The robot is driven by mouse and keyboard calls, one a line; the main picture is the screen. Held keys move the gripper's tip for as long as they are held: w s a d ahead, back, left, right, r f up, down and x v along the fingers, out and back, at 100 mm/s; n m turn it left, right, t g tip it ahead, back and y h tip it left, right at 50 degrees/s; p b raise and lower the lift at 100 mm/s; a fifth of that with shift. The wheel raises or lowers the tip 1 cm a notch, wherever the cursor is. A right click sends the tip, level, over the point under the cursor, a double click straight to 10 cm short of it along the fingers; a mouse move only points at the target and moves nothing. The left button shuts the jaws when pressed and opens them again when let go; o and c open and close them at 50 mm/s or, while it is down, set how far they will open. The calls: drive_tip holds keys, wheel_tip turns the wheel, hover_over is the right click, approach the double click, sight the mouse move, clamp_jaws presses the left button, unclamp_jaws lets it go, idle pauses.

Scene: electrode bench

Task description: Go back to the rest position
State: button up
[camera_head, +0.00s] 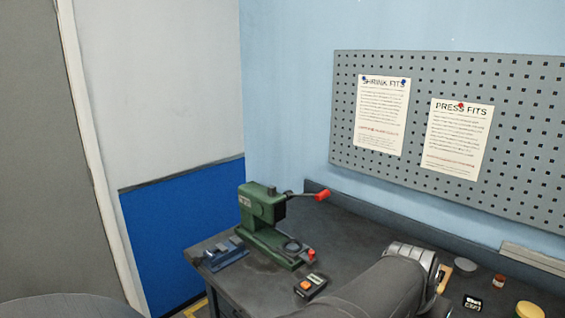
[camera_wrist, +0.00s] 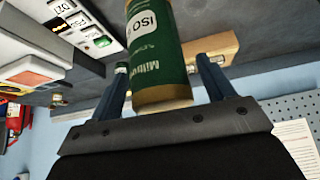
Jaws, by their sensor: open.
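My gripper (camera_wrist: 163,65) shows in the wrist view as two dark blue fingers on a dark bracket. It is open. A green cylinder (camera_wrist: 157,45) with a white ISO label and a brown band stands between or just beyond the fingers, with a narrow gap on each side; I cannot tell its exact depth. In the head view my arm reaches over the right part of the bench from the bottom, and the fingers are hidden.
A green press (camera_head: 262,217) with a red-tipped lever stands on the dark bench (camera_head: 345,235). A black box with an orange button (camera_head: 306,286) lies before it. Small containers stand at right, one with a yellow top (camera_head: 528,311). A pegboard (camera_head: 500,80) hangs behind.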

drive_tip(key=shift+d+r, duration=0.1)
drive_tip(key=shift+r, duration=0.45)
drive_tip(key=shift+f, duration=0.5)
drive_tip(key=v, duration=1.2)
drive_tip(key=x, duration=1.2)
drive_tip(key=shift+f, duration=0.4)
drive_tip(key=r, duration=0.5)
drive_tip(key=shift+s+d, duration=0.1)
drive_tip(key=shift+s, duration=0.15)
drive_tip(key=shift+s+r, duration=0.15)
drive_tip(key=shift+s, duration=0.1)
